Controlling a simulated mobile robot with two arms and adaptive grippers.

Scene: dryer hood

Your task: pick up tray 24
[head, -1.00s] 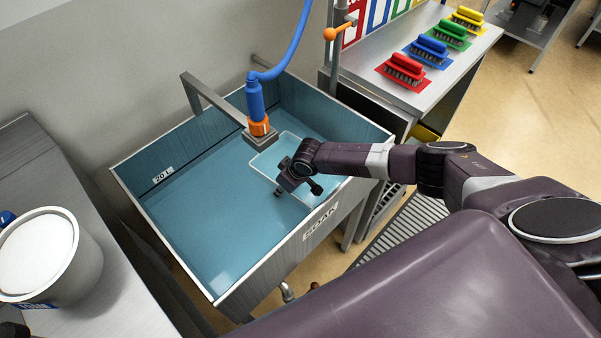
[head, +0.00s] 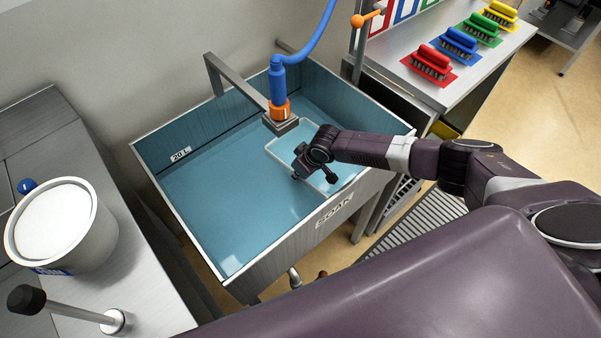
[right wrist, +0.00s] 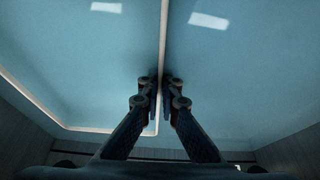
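A clear, shallow tray with a pale rim (head: 287,150) lies in the blue-grey soak sink (head: 205,200), near its right end. The rim (right wrist: 163,40) also runs down the middle of the right wrist view, with a rounded corner close to the fingers. My right gripper (head: 313,178) is down in the sink over the tray's near side. In the wrist view its fingers (right wrist: 161,100) are nearly together, one each side of the rim, and look shut on it. No number is readable on the tray. My left gripper is not in view.
The sink's front wall, marked SOAK (head: 333,209), stands near my arm. A white-topped bucket (head: 60,230) is left; brushes (head: 433,62) stand right.

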